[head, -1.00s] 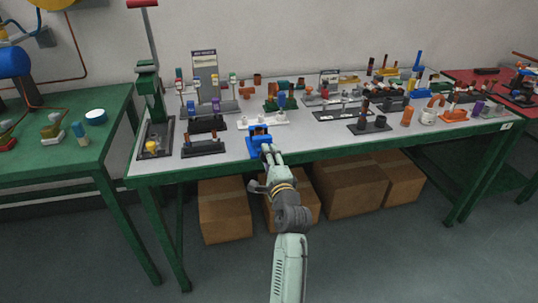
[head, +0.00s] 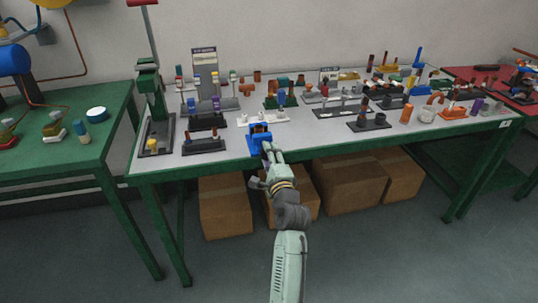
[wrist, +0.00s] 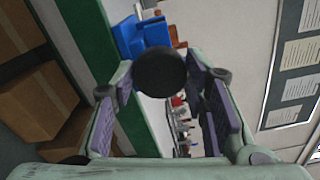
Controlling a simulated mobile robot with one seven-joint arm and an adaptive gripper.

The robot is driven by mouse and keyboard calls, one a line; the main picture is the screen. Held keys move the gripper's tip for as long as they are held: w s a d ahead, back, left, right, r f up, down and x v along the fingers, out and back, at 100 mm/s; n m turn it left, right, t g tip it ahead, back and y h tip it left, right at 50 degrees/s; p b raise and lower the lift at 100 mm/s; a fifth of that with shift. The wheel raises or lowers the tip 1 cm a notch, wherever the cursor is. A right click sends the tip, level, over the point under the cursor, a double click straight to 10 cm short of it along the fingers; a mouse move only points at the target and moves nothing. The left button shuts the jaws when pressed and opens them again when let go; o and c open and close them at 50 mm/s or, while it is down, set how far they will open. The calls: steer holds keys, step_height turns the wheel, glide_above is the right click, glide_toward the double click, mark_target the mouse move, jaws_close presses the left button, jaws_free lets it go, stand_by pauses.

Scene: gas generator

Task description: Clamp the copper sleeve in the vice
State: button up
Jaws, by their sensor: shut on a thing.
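The blue vice (head: 259,140) stands at the front edge of the grey worktop, and part of it shows at the top of the wrist view (wrist: 130,34). A dark round knob (wrist: 160,70) lies in front of it, between my fingers. My gripper (head: 268,150) is at the vice's front side, shut on this knob; its fingers also show on both sides of the knob in the wrist view (wrist: 162,84). A small brown, copper-like piece (wrist: 175,40) shows beside the vice in the wrist view. I cannot tell whether it is the copper sleeve or whether it sits between the jaws.
A dark stand (head: 204,146) is left of the vice, and a white stand (head: 270,118) is behind it. A tall green press (head: 150,90) stands at the bench's left end. Cardboard boxes (head: 226,208) sit under the bench. The floor in front is clear.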

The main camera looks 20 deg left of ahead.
steer(key=shift+r+m+p, duration=0.1)
steer(key=shift+m+p, duration=0.3)
steer(key=shift+p, duration=0.05)
steer(key=shift+m, duration=1)
steer(key=o, duration=1.2)
steer(key=shift+c, duration=0.2)
